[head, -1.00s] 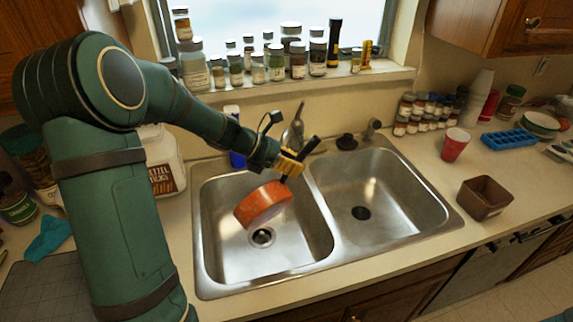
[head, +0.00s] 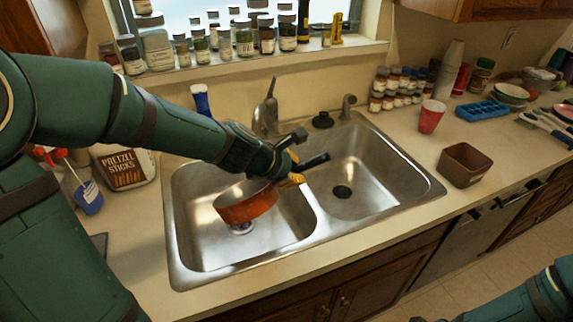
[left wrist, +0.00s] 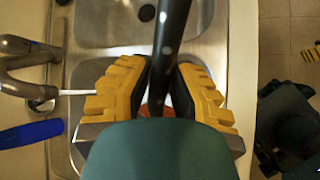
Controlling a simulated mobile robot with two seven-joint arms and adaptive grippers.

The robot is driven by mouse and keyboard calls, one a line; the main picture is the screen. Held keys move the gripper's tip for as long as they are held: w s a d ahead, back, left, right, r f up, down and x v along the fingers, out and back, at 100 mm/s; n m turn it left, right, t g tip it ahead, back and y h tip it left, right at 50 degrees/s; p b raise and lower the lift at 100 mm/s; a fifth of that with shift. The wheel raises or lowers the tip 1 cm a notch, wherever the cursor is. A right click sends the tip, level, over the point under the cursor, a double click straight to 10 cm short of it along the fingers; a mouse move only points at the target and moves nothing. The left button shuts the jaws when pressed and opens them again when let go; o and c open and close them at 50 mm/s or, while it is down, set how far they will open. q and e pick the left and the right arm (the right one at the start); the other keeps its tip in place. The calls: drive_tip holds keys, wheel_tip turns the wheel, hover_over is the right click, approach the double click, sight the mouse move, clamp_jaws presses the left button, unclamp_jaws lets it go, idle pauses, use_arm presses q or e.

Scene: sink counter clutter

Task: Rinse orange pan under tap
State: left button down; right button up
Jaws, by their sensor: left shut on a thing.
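The orange pan (head: 248,209) is over the left basin (head: 188,225), near its drain and slightly tilted. My left gripper (head: 292,172) is shut on the pan's black handle, which sticks out past the fingers. In the left wrist view the handle (left wrist: 172,35) runs between the yellow fingers (left wrist: 158,95); only an orange sliver of the pan shows. The tap (head: 267,112) stands behind the pan, also seen in the left wrist view (left wrist: 22,68). A thin pale streak lies beside its spout there; I cannot tell whether it is water. My right arm shows only partly.
The right basin (head: 375,185) is empty. A blue bottle (head: 201,102) stands behind the left basin. A brown square container (head: 467,165) and a red cup (head: 431,117) stand on the counter at right. A pretzel tub (head: 125,166) stands at left. Jars line the sill.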

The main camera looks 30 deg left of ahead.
use_arm(q)
drive_tip(key=s+d+f+m+t+y+b, duration=0.1)
drive_tip(key=d+f+m+t+y+b, duration=0.1)
drive_tip(key=f+b, duration=0.6)
drive_tip(key=shift+d+f+m+y, duration=0.5)
drive_tip(key=shift+f+y, duration=0.85)
drive_tip(key=shift+y, duration=0.05)
